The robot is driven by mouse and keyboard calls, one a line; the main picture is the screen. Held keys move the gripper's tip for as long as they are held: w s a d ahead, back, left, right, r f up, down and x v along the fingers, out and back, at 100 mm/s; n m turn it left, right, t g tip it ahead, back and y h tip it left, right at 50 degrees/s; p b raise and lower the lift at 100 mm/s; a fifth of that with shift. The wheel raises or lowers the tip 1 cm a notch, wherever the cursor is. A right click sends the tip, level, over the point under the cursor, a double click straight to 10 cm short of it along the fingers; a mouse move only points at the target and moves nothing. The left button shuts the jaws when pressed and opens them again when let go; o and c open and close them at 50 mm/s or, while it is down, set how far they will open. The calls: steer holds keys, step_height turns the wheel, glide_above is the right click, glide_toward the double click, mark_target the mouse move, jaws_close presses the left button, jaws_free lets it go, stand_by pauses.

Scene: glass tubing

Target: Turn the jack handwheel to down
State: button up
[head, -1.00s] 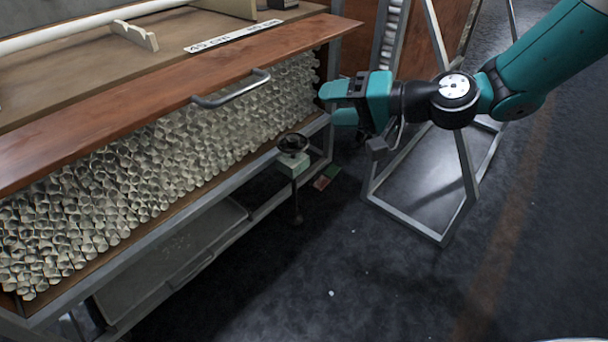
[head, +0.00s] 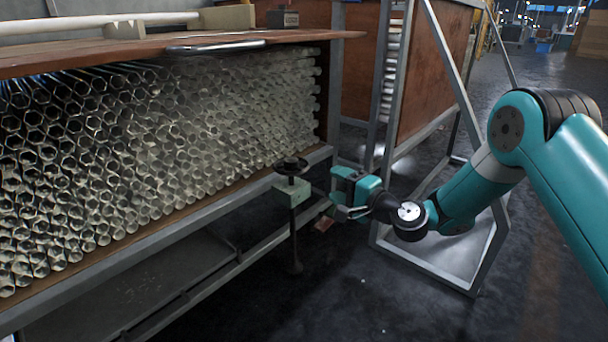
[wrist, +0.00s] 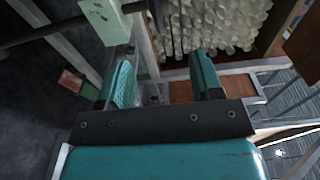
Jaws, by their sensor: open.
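The jack stands at the rack's near right corner. Its dark round handwheel (head: 291,165) lies flat on top of a pale green block (head: 292,191), with a dark rod hanging below. In the wrist view the pale green block (wrist: 108,18) is at the top, beyond my fingertips, with a dark rod running left. I cannot clearly make out the handwheel there. My gripper (head: 336,199) is just right of the jack in the head view, about block height and below the wheel. In the wrist view its two teal fingers (wrist: 163,75) are apart with nothing between them.
A rack of stacked glass tubes (head: 170,150) fills the left, under a wooden top with a metal handle (head: 215,47). The rack's lower rail runs close to my gripper. A grey metal frame (head: 480,250) stands behind my arm. The floor in front is clear.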

mark_target(307, 171)
steer(key=b+x, duration=0.4)
steer(key=x, duration=0.6)
steer(key=shift+w+a+f, duration=0.1)
steer(key=shift+a+f, duration=0.05)
steer(key=shift+a, duration=0.05)
steer(key=shift+w+a, duration=0.5)
steer(key=c, duration=0.9)
steer(key=shift+s+r+m+t+h+p, duration=0.15)
steer(key=shift+r+m+t+h+p, duration=0.2)
steer(key=shift+p, duration=0.65)
